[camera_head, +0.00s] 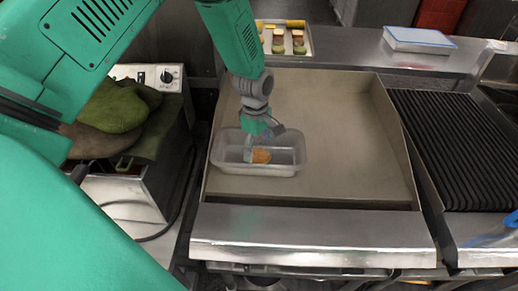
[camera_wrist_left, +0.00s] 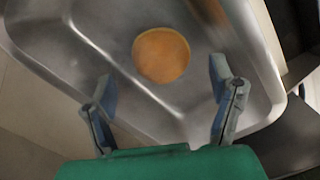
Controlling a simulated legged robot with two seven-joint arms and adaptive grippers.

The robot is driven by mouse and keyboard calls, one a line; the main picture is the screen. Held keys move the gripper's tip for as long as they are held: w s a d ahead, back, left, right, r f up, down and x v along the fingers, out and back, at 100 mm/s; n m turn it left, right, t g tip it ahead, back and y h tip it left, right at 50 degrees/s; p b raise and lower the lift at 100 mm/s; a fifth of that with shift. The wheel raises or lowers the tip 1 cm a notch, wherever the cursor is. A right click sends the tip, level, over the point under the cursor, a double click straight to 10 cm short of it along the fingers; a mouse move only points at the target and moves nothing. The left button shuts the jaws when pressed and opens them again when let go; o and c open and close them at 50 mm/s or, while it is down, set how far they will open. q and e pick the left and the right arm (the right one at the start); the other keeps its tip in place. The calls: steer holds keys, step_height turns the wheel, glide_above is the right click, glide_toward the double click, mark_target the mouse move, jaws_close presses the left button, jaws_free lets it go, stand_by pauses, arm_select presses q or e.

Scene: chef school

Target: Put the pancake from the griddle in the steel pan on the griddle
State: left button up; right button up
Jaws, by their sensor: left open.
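The steel pan (camera_head: 228,158) is a shallow rectangular tray on the left part of the griddle (camera_head: 345,140). An orange-brown round pancake (camera_head: 261,156) lies inside the pan; it also shows in the left wrist view (camera_wrist_left: 161,55). My left gripper (camera_head: 262,142) is over the pan, pointing down, close to the pancake. In the left wrist view its two fingers (camera_wrist_left: 162,98) are apart with nothing between them, and the pancake lies just beyond the fingertips. The pan's bare floor (camera_wrist_left: 120,60) shows around the pancake. My right gripper is not in view.
A ribbed grill (camera_head: 450,150) stands to the right of the griddle. A tray of small food pieces (camera_head: 283,38) and a white-and-blue box (camera_head: 419,40) sit behind. A steel appliance with green and brown items (camera_head: 115,110) stands at the left. The griddle's right part is clear.

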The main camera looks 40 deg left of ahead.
mark_target(257, 154)
arm_select(q)
step_height(257, 154, up, 11)
steer(key=b, duration=0.1)
steer(key=shift+s+a, duration=0.15)
steer(key=shift+a, duration=0.05)
stand_by(0.5)
